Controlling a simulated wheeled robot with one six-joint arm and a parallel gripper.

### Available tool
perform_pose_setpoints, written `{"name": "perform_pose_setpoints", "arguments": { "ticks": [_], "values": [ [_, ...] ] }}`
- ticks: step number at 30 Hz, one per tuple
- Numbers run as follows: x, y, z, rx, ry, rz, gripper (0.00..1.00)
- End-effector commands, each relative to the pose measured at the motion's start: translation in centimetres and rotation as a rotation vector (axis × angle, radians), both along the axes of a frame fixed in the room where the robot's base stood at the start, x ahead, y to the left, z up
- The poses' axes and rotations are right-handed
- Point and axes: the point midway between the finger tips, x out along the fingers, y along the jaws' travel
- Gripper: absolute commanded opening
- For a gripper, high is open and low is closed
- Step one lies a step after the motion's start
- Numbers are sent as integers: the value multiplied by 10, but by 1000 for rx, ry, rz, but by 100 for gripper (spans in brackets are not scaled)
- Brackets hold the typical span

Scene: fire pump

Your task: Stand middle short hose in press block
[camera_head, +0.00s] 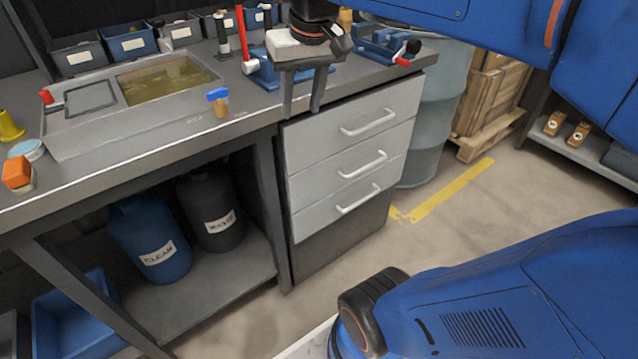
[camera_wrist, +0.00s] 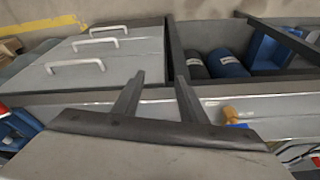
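My gripper (camera_head: 301,111) hangs over the front edge of the workbench, in front of the drawer unit. Its two fingers point down and stand apart with nothing between them. In the wrist view the fingers (camera_wrist: 160,78) are also apart and empty. A blue bench fixture with a red upright handle (camera_head: 242,36) stands behind and left of my gripper, partly hidden by it. A second blue fixture (camera_head: 385,40) with a red-tipped lever is to the right. I cannot tell which is the press block. A dark upright piece (camera_head: 222,35) stands at left. No short hose is clearly identifiable.
Parts bins (camera_head: 131,44) line the back. Drawers with handles (camera_head: 365,160) face the open floor. A drum (camera_head: 440,105) stands beside the bench.

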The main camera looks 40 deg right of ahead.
Motion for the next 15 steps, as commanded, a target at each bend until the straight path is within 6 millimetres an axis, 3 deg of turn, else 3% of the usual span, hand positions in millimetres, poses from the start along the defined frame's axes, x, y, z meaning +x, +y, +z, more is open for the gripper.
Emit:
{"name": "perform_pose_setpoints", "arguments": {
  "ticks": [3, 9, 15],
  "values": [
    [-36, 13, -43, -12, -40, 60, 39],
    [-81, 26, -108, -30, -99, 145, 39],
    [-102, 31, -143, -39, -131, 187, 39]
  ]
}}
